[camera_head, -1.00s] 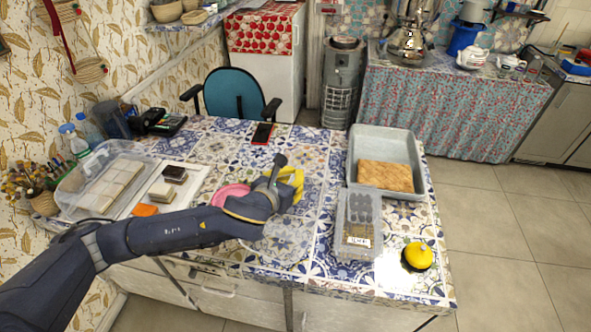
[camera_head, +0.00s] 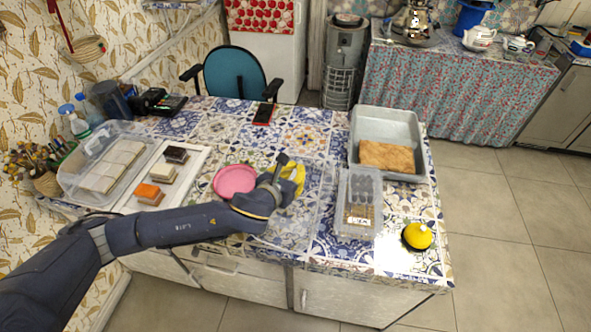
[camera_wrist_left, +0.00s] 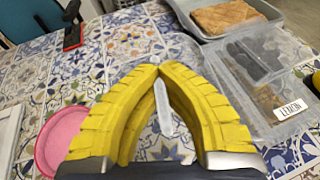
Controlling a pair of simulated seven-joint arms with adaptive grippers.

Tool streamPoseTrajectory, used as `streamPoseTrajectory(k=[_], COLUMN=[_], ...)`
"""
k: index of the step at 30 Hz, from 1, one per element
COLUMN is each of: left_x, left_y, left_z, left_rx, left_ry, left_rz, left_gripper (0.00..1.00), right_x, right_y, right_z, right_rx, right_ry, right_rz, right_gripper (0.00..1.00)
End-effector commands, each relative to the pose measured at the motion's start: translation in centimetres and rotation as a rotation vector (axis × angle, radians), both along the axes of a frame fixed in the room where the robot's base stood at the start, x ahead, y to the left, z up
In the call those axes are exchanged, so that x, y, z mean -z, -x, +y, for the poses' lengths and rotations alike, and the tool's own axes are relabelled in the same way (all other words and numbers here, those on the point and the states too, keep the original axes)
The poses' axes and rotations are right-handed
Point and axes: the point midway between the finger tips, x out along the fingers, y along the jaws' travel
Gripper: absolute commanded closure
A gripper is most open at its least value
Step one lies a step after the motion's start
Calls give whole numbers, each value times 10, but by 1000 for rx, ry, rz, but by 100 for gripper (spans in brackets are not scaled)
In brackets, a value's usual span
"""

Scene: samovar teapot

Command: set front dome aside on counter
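A clear dome (camera_head: 312,212), see-through and faint, shows over the tiled counter right of the pink plate (camera_head: 235,181). My left gripper (camera_head: 298,174) is at the top of the dome, with its yellow fingers pointing away from the arm. In the left wrist view the fingertips (camera_wrist_left: 155,66) come together around a small pale, translucent piece, which looks like the dome's knob. I cannot tell whether the dome's rim touches the counter. The pink plate (camera_wrist_left: 62,140) shows uncovered at the left there. My right gripper is not in view.
A grey tray (camera_head: 398,122) with a pastry slab and a clear box labelled LEMON (camera_head: 352,232) stand right of the dome. A yellow round object (camera_head: 417,236) sits near the right edge. A white board (camera_head: 195,160) with small cakes and a clear cake box (camera_head: 85,165) are at left.

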Motion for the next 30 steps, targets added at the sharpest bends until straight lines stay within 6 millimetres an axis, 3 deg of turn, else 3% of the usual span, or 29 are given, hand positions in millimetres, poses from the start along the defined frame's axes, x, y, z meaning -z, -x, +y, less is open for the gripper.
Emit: streamPoseTrajectory(k=[26,30], left_x=[4,4], left_y=[0,0], left_z=[0,0], left_rx=[0,0], left_ry=[0,1], left_rz=[-2,-2], left_gripper=[100,84], right_x=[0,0], right_y=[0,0], right_z=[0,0], right_rx=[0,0], right_ry=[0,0], right_rz=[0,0], right_gripper=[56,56])
